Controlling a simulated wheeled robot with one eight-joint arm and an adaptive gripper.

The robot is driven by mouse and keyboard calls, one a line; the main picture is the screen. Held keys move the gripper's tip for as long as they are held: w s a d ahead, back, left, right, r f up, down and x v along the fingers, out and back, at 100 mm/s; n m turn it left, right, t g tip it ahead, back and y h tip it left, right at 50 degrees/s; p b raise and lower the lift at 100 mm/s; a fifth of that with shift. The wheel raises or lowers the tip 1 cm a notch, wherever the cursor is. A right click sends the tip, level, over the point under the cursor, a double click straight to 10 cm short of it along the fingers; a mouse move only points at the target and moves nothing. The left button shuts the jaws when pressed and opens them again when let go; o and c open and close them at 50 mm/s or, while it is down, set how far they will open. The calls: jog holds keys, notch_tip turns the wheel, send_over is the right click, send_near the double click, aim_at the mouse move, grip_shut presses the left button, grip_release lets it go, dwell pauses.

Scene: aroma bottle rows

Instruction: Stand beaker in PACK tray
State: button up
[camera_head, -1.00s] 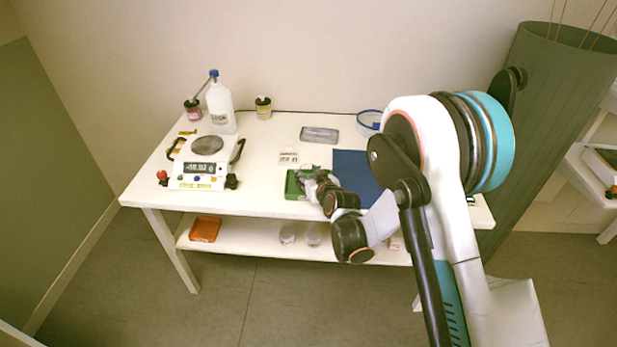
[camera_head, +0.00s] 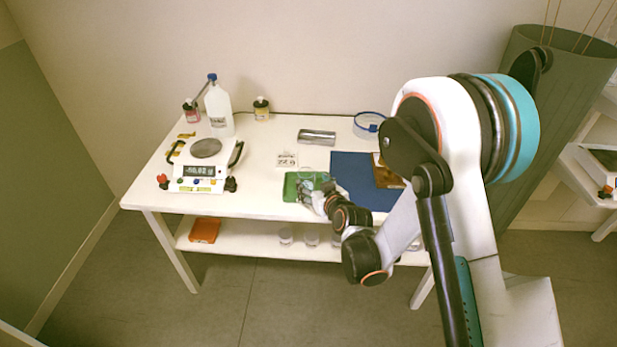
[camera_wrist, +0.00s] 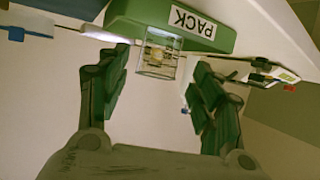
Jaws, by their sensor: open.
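The green PACK tray (camera_head: 291,187) lies near the table's front edge, and its label faces the wrist camera (camera_wrist: 222,40). A clear glass beaker (camera_wrist: 158,52) shows in the wrist view between my two fingers, overlapping the tray. In the head view it is only a faint clear outline (camera_head: 307,173) at the tray. My gripper (camera_wrist: 162,62) is open, with a finger on either side of the beaker and visible gaps. In the head view my gripper (camera_head: 312,190) is at the tray's right side. The beaker's contact with the tray floor is hard to tell.
A blue mat (camera_head: 352,173) lies right of the tray, with a brown item (camera_head: 386,172) on it. A scale (camera_head: 203,165) and a white bottle (camera_head: 219,107) stand left. A metallic case (camera_head: 317,136) lies behind. Small glass vessels (camera_head: 285,237) stand on the lower shelf.

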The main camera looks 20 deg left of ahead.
jog(key=b+v, duration=0.1)
jog(key=v, duration=0.2)
jog(key=shift+s+d+f, duration=0.1)
jog(key=shift+b+v, duration=0.65)
jog(key=shift+v, duration=0.15)
jog(key=w+d+r+m+h, duration=0.1)
jog(key=d+r+m+h, duration=0.1)
jog(key=d+r, duration=0.7)
jog(key=w+d+r+m+h, duration=0.1)
jog(key=d+r+h, duration=0.35)
jog(key=d, duration=0.85)
jog(key=s+d+r+m+g, duration=0.1)
jog(key=s+d, duration=0.4)
jog(key=s, duration=0.4)
jog(key=s+d+r+m+g+h, duration=0.1)
jog(key=s+d+r+m, duration=0.1)
jog(key=s+d, duration=0.3)
jog(key=s+d+r+m+g, duration=0.1)
jog(key=s+d, duration=0.4)
jog(key=s, duration=0.8)
jog(key=shift+s+r+m+h, duration=0.25)
jog(key=shift+r+m+h, duration=0.1)
jog(key=shift+r, duration=0.15)
